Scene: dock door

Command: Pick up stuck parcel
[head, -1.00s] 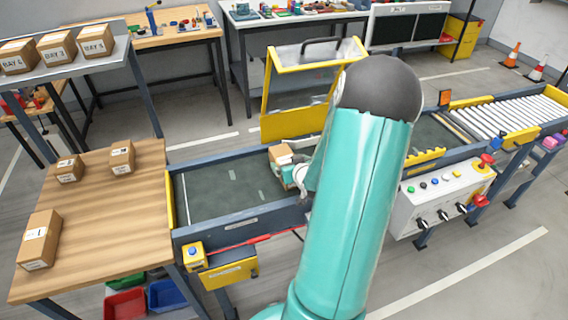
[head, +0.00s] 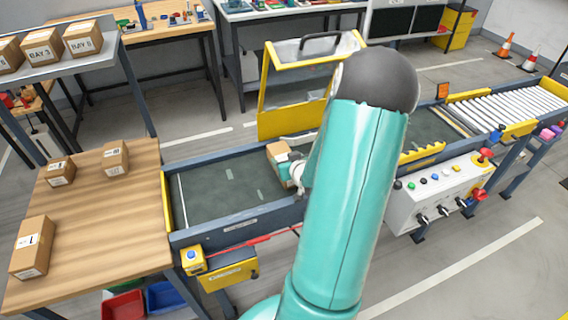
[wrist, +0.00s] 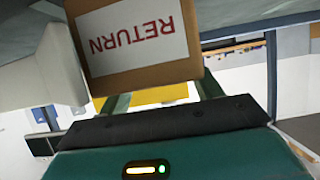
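The parcel (head: 278,153) is a small brown carton at the far side of the dark conveyor belt (head: 218,188), beside the yellow-framed clear guard. In the wrist view the parcel (wrist: 140,75) fills the upper middle, with a white label reading RETURN upside down. My gripper (head: 291,160) is at the parcel, partly hidden behind my teal arm. In the wrist view a pale block shows close against the parcel's left side. Nothing similar shows clearly on its right side, so I cannot tell whether the fingers grip it. Whether the parcel rests on the belt is hidden.
The guard (head: 297,92) stands over the belt's far side. A control box (head: 432,205) with buttons and knobs is on the near side. White rollers (head: 498,108) continue right. A wooden table (head: 100,230) with several parcels stands left. The belt's left part is clear.

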